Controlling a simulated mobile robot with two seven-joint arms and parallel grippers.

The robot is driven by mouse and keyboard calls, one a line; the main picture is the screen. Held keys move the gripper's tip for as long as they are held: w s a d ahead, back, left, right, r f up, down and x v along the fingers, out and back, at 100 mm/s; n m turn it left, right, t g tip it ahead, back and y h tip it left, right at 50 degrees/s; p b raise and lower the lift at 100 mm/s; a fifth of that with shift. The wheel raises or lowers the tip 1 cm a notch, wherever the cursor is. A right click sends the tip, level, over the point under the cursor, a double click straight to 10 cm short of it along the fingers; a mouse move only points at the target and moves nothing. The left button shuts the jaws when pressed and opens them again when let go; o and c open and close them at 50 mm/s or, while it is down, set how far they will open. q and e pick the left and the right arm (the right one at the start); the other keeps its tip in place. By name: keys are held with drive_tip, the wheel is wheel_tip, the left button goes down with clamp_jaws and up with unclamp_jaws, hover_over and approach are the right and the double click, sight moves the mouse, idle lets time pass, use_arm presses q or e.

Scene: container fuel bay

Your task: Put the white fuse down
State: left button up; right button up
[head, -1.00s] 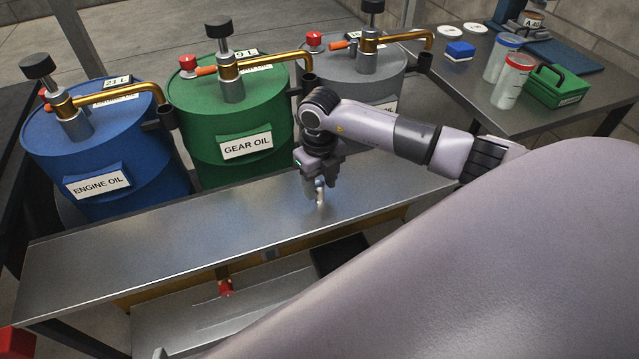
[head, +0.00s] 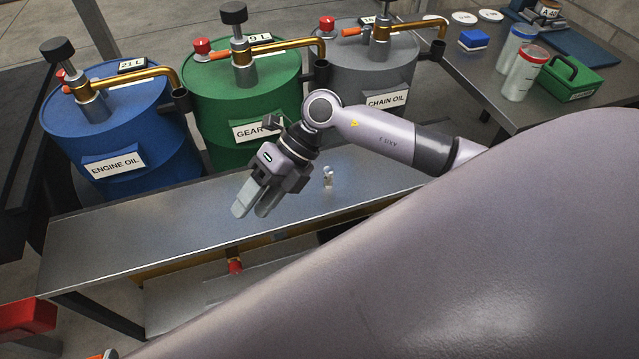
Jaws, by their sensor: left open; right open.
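The white fuse (head: 328,177) is a small pale piece standing on the metal bench top (head: 150,229), in front of the drums. My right gripper (head: 251,212) is to the left of the fuse and apart from it. Its two fingers point down and left over the bench and are open with nothing between them. My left gripper is not in view.
Behind the bench stand a blue engine oil drum (head: 120,135), a green gear oil drum (head: 230,100) and a grey chain oil drum (head: 365,75), each with a pump. A side table (head: 480,75) holds jars and a green box (head: 570,78). The bench's left part is clear.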

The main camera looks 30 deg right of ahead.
drive_tip(key=s+a+r+m+t+y, duration=0.35)
drive_tip(key=a+r+m+y, duration=0.25)
drive_tip(key=a+r+y, duration=0.25)
drive_tip(key=w+d+f+m+t+h, duration=0.1)
drive_tip(key=d+f+m+t+h, duration=0.2)
drive_tip(key=d+m+t+h, duration=0.55)
drive_tip(key=w+d+f+m+t+h, duration=0.1)
drive_tip(key=d+f+m+t+h, duration=0.25)
drive_tip(key=m, duration=1.05)
drive_tip(key=s+d+f+m+g+h, duration=0.2)
drive_tip(key=s+f+m+g, duration=0.2)
drive_tip(key=f, duration=0.7)
drive_tip(key=s+m, duration=0.2)
drive_tip(key=s, duration=0.2)
drive_tip(key=shift+s+d+h, duration=0.15)
drive_tip(key=shift+s+h, duration=0.2)
drive_tip(key=shift+s, duration=0.05)
drive_tip(key=shift+m, duration=0.25)
